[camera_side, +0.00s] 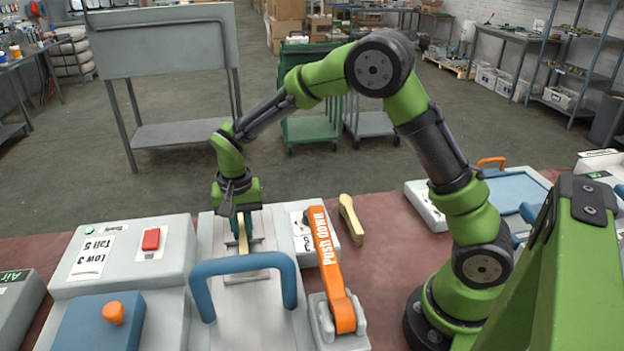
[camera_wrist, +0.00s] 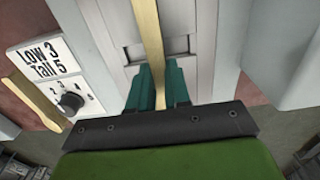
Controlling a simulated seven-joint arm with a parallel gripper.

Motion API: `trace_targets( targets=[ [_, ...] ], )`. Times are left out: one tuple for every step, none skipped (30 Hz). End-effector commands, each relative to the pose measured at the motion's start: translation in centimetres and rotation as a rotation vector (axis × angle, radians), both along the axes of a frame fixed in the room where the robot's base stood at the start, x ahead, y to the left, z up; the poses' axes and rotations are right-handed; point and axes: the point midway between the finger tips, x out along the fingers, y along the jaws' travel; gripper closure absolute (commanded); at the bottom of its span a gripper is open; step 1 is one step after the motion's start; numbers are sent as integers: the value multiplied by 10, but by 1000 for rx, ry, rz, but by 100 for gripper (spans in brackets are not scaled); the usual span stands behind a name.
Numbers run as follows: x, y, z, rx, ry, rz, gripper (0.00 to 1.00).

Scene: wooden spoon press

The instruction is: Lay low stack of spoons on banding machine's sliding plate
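My gripper (camera_side: 241,224) points down over the grey banding machine, at the far part of its sliding plate (camera_side: 246,312). In the wrist view its two green fingers (camera_wrist: 158,88) are closed on either side of a narrow pale wooden spoon stack (camera_wrist: 147,25). This stack (camera_side: 243,240) also shows below the fingers in the side view, lying lengthwise over the plate. I cannot tell whether it touches the plate. Another wooden spoon stack (camera_side: 350,219) lies on the table right of the orange lever; it shows at the left in the wrist view (camera_wrist: 32,103).
A blue arched handle (camera_side: 245,265) spans the plate's near part. The orange "Push down" lever (camera_side: 329,267) stands close right of it. A control box with a red switch (camera_side: 151,240) is on the left. A dial panel (camera_wrist: 40,62) reads "Low 3, Tall 5".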

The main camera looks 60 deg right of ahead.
Motion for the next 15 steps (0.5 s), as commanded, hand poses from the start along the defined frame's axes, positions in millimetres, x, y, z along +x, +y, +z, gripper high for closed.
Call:
trace_targets(
  targets=[
    [0,0,0,0,0,0,76],
    [0,0,0,-1,1,0,72],
    [0,0,0,-1,1,0,66],
    [0,0,0,-1,1,0,61],
    [0,0,0,-1,1,0,57],
    [0,0,0,-1,1,0,57],
    [0,0,0,-1,1,0,57],
    [0,0,0,-1,1,0,57],
    [0,0,0,-1,1,0,57],
    [0,0,0,-1,1,0,57],
    [0,0,0,-1,1,0,57],
    [0,0,0,-1,1,0,57],
    [0,0,0,-1,1,0,57],
    [0,0,1,0,0,0,57],
    [0,0,3,0,0,0,57]
  ],
)
